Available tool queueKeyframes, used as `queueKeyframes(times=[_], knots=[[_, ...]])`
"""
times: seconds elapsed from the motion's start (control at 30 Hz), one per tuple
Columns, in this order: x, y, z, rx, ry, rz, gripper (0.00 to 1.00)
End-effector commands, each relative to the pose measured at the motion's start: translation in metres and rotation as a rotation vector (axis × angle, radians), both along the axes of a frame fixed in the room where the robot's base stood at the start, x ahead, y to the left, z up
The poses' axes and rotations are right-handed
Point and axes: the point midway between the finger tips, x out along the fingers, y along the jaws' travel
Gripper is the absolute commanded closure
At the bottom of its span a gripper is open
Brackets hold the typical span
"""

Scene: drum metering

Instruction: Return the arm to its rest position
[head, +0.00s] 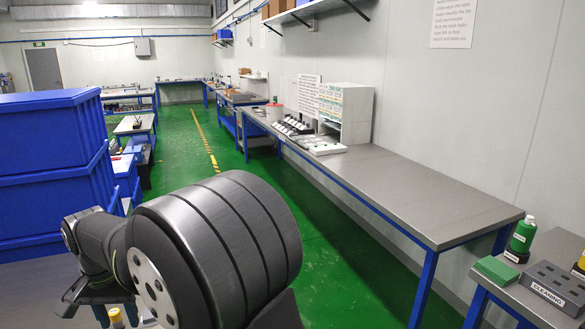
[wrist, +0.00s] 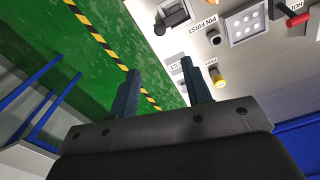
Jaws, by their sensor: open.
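My gripper (wrist: 160,66) shows in the wrist view with its two dark fingers apart and nothing between them. The fingers reach out over the green floor and the edge of a light work surface (wrist: 228,105). In the head view my own arm fills the lower left foreground, and its large dark links hide much of what lies behind. The gripper's fingers cannot be made out clearly there.
In the wrist view, a yellow-ended part (wrist: 219,81), a grey block with round spots (wrist: 245,22) and a red handle (wrist: 298,20) lie right of the fingers. In the head view, blue crates (head: 45,130) stand left; a long grey bench (head: 420,195) stands right, mostly bare in front.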

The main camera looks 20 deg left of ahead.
Motion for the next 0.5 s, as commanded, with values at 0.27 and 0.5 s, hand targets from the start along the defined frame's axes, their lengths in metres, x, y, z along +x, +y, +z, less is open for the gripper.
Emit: queueKeyframes(times=[0.27, 0.5], knots=[[0.0, -0.001, -0.033, -0.005, 0.001, 0.0, 0.55], [0.0, -0.001, -0.082, -0.005, 0.001, 0.0, 0.55]])
